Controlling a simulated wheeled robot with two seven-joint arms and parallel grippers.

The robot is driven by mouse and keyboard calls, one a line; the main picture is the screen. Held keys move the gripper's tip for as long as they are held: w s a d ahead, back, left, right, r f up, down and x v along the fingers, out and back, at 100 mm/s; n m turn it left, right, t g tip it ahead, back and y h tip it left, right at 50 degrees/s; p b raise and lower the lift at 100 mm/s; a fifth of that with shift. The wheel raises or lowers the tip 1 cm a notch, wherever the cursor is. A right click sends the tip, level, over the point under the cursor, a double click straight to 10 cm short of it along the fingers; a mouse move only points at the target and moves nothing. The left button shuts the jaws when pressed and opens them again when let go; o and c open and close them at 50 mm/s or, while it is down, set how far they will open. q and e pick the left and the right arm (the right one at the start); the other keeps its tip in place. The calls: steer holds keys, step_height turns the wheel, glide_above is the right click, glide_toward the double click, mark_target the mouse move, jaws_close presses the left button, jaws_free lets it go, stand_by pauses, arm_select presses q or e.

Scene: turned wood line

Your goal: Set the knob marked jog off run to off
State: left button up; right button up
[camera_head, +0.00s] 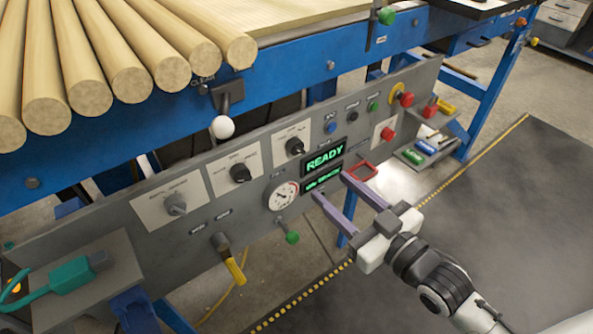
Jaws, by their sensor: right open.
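Three rotary knobs sit on pale plates along the grey control panel (190,240): a grey knob (176,204) at left, a black knob (240,172) in the middle and another black knob (295,146) at right. The lettering around them is too small to read, so I cannot tell which is marked jog off run or where each points. My right gripper (332,186) is open and empty. Its fingers reach toward the panel just below the lit display, right of and below the three knobs, touching none of them. My left gripper is not in view.
A READY display (324,157) and a round gauge (283,195) sit beside the knobs. A white-ball lever (222,127) hangs above them; a yellow-handled lever (235,270) and a green-knobbed lever (292,238) stick out below. Buttons sit at right. Wood rods (85,80) lie above.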

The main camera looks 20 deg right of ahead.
mark_target(301, 152)
steer(key=shift+t+y, duration=0.3)
steer(key=shift+t, duration=0.1)
steer(key=x, duration=0.3)
steer(key=r+x, duration=0.1)
steer(key=x, duration=0.2)
steer(key=r+b+x, duration=0.1)
steer(key=x, duration=0.2)
steer(key=shift+w, duration=0.3)
steer(key=shift+w+a, duration=0.3)
steer(key=shift+w, duration=0.3)
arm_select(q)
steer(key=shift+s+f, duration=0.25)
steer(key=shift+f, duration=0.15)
arm_select(e)
steer(key=shift+f, duration=0.1)
steer(key=c, duration=1.1)
steer(key=shift+o, duration=0.2)
